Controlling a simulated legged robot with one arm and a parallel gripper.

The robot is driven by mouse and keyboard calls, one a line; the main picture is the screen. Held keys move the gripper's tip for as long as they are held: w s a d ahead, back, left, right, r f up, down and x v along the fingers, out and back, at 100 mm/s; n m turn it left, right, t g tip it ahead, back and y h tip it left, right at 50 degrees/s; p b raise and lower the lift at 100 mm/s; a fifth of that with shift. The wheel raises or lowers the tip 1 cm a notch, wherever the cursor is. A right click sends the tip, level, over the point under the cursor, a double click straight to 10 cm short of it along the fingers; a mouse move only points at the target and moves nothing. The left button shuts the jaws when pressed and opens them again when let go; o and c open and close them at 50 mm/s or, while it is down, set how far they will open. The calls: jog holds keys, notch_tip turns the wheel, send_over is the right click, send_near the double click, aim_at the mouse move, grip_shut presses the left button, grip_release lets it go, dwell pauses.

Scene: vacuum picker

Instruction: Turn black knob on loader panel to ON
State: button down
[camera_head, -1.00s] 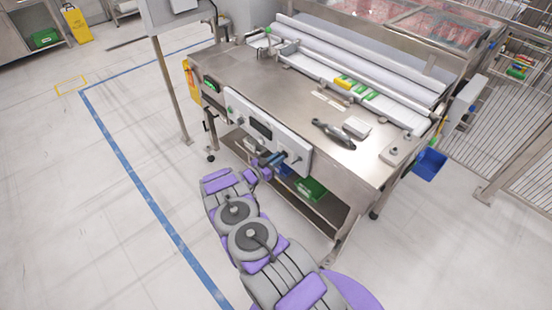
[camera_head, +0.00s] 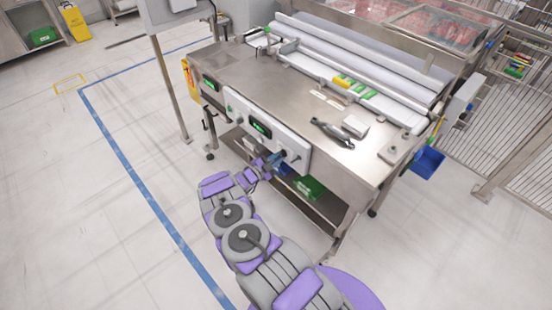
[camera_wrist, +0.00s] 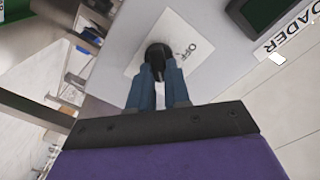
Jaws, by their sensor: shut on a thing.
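The loader panel (camera_head: 231,103) is a pale plate on the front of the steel table. In the wrist view, the black knob (camera_wrist: 158,50) sits on a white label plate (camera_wrist: 184,25) with "OFF" printed to its right. The blue fingers of my gripper (camera_wrist: 161,72) are shut on the knob. Their tips cover its near side. The ON marking is not visible. A panel display (camera_head: 260,128) glows green.
A blue bin (camera_head: 429,161) hangs at right. Floor at left is clear.

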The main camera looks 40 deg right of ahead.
jog(key=shift+d+m, duration=0.1)
jog(key=shift+m, duration=0.2)
jog(key=c, duration=1.5)
grip_release()
jog(key=o, duration=0.4)
jog(key=shift+d+f, duration=0.1)
jog(key=shift+d, duration=0.2)
jog(key=a+p, duration=0.1)
jog(key=a, duration=1.1)
jog(key=s+a+p, duration=0.1)
jog(key=a, duration=0.5)
jog(key=shift+s+p, duration=0.1)
jog(key=shift+p, duration=0.25)
